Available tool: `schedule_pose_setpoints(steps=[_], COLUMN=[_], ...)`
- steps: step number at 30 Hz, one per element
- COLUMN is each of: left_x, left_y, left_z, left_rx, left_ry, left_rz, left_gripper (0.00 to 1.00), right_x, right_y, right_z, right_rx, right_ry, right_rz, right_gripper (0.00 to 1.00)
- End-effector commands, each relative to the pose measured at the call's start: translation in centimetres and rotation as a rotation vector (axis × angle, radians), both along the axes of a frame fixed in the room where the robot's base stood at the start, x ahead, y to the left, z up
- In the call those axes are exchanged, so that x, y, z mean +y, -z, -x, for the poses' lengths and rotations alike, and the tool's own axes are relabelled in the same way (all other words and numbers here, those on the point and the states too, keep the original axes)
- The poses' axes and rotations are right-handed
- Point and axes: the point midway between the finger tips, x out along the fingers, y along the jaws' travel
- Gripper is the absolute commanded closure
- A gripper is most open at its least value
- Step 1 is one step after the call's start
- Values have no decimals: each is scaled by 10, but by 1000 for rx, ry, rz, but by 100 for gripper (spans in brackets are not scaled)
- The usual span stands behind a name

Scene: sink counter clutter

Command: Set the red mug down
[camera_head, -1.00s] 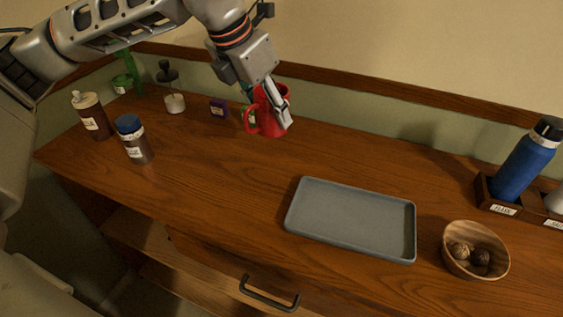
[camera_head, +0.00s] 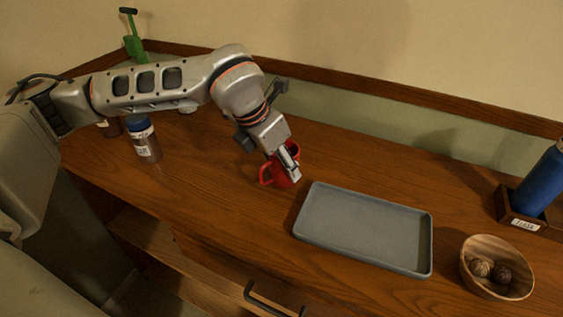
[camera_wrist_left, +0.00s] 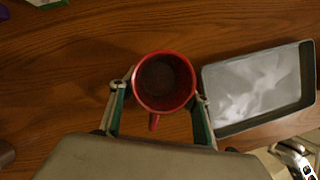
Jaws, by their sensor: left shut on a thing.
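The red mug (camera_head: 279,172) is held upright by my left gripper (camera_head: 290,164), just left of the grey tray's far left corner. In the left wrist view the mug (camera_wrist_left: 163,82) sits between the two fingers (camera_wrist_left: 160,100), open side facing the camera and empty, its handle pointing toward the gripper's palm. The fingers are shut on its sides. Whether its base touches the counter cannot be told. The grey tray (camera_head: 365,228) lies empty on the wooden counter; it also shows at the right of the left wrist view (camera_wrist_left: 222,130).
A wooden bowl (camera_head: 468,275) with dark round things stands right of the tray. A blue flask (camera_head: 541,183) stands in a labelled wooden holder (camera_head: 504,207) at the far right. A blue-capped jar (camera_head: 147,145) stands behind my left arm.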

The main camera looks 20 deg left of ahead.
Motion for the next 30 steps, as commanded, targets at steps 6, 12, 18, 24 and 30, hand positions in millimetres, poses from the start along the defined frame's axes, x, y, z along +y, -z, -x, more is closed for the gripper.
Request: schedule_pose_setpoints(steps=[6,12,18,24,30], left_x=[0,0,0,0,6], left_y=[-2,1,1,-5,-36], left_z=[-1,0,0,0,10], left_rx=[-4,-2,-2,-4,-9], left_ry=[1,1,0,0,0], left_rz=[0,0,1,1,0], left_gripper=[83,37,37,37,37], right_x=[0,0,-1,0,0], right_y=[-1,-1,-1,-4,-11], right_z=[0,0,-1,-2,-5], right_rx=[-1,-1,-2,-5,-16], right_ry=[0,1,0,1,2], right_rz=[1,0,0,-1,-5], right_gripper=[55,55,55,55,55])
